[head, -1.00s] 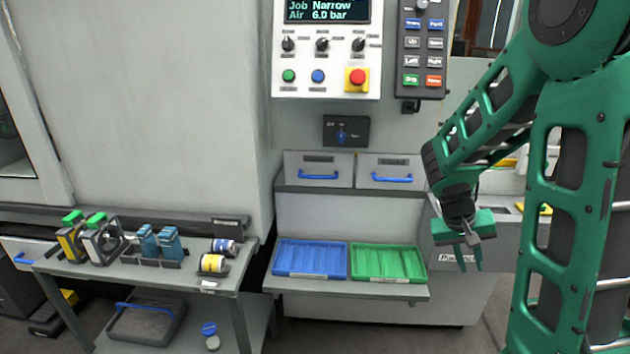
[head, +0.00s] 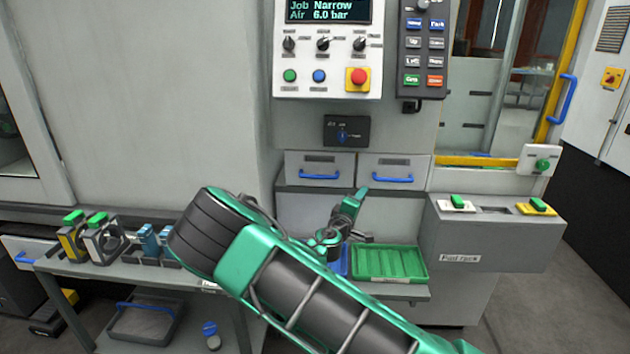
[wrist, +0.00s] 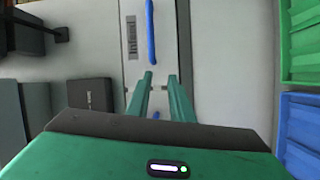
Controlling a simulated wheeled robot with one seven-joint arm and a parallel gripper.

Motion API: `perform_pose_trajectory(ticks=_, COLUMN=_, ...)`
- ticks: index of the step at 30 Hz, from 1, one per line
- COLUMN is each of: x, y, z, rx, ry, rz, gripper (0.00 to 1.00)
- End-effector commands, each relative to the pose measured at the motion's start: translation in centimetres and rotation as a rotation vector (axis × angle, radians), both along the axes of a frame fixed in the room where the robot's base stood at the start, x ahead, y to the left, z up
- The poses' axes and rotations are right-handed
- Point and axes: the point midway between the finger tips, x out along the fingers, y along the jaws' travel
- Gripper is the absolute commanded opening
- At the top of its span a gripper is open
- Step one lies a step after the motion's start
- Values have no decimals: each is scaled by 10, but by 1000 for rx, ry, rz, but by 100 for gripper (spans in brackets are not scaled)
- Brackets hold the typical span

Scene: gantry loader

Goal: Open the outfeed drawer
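Two grey drawers with blue bar handles sit side by side under the control panel: a left drawer (head: 319,169) and a right drawer (head: 394,172). Both look shut. The right drawer's blue handle (wrist: 151,32) lies beyond the fingertips; a bit of blue shows between the fingers.
A shelf below the drawers holds a blue tray, mostly hidden by my arm, and a green tray (head: 390,263). A side table with parts stands at left. A grey box (head: 495,235) juts out at right. The control panel (head: 327,50) is above.

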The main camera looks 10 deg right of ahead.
Motion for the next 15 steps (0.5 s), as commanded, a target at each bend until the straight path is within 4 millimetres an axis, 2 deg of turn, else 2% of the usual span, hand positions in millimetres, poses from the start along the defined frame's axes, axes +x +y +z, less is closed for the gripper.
perform_pose_trajectory(ticks=1, x=11, y=29, z=-1, rx=-59, ry=-6, rz=73, gripper=20)
perform_pose_trajectory(ticks=6, x=31, y=105, z=-1, rx=-197, ry=-32, rz=257, gripper=20)
perform_pose_trajectory(ticks=10, x=36, y=137, z=-3, rx=-253, ry=-40, rz=335, gripper=20)
perform_pose_trajectory(ticks=15, x=43, y=147, z=-2, rx=-273, ry=-46, rz=363, gripper=20)
